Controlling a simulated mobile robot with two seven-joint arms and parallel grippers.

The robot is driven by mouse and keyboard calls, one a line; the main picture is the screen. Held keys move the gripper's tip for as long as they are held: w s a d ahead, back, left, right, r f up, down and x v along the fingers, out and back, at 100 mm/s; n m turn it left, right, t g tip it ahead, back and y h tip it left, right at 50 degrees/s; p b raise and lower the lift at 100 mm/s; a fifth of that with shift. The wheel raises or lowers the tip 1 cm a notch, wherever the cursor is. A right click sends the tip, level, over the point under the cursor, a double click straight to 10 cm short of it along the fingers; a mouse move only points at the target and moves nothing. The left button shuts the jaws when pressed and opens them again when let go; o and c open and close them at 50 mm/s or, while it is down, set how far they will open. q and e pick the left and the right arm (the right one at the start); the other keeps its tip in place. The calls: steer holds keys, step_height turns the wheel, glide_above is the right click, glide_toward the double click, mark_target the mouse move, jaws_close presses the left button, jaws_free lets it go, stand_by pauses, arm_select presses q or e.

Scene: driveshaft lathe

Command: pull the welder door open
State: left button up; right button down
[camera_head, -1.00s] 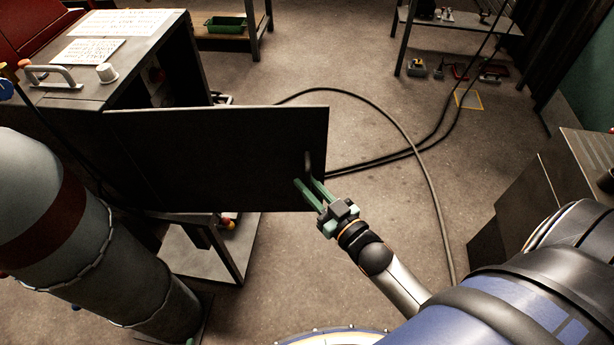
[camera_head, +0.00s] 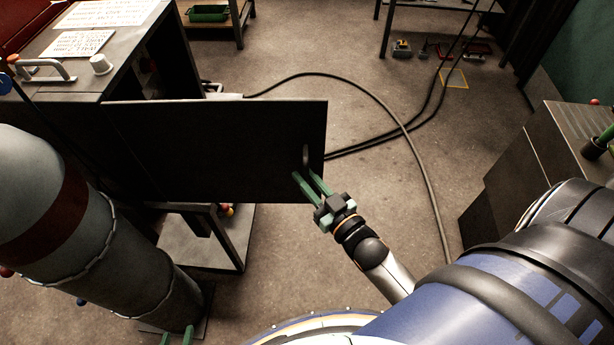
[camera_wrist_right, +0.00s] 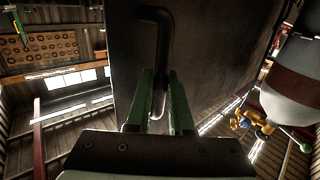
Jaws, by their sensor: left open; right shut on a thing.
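The welder door (camera_head: 210,150) is a dark flat panel standing out from the front of the dark welder cabinet (camera_head: 120,65), so it is open at least part way. Its bent bar handle (camera_head: 306,155) is near the door's free right edge and shows large in the right wrist view (camera_wrist_right: 155,20). My right gripper (camera_head: 304,177) has its green fingers closed around the lower part of the handle, one finger on each side (camera_wrist_right: 160,90). My left gripper (camera_head: 177,337) shows only its green fingertips at the bottom edge, apart and empty, away from the door.
A large grey gas cylinder (camera_head: 90,235) with chains stands left of the door. Dark cables (camera_head: 405,135) loop over the floor to the right. A grey cabinet (camera_head: 540,165) stands at the right. Floor (camera_head: 365,185) right of the door is open apart from cables.

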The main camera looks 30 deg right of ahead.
steer(key=shift+a+r, duration=0.15)
steer(key=shift+a, duration=0.05)
steer(key=c, duration=0.8)
jaws_free()
steer(key=shift+s+d, duration=0.1)
steer(key=shift+s+f, duration=0.2)
steer(key=shift+s, duration=0.2)
steer(key=s+d+b, duration=0.1)
steer(key=s, duration=1)
steer(key=shift+s, duration=0.2)
steer(key=a+f+g, duration=0.3)
steer(key=f+g, duration=0.1)
steer(key=f, duration=0.2)
steer(key=a+f+n+g+p, duration=0.1)
steer(key=a+f+g, duration=0.2)
steer(key=f+g, duration=0.2)
step_height(320, 180, down, 2)
steer(key=shift+s+f+y, duration=0.25)
steer(key=shift+s+y, duration=0.15)
steer(key=shift+s, duration=0.05)
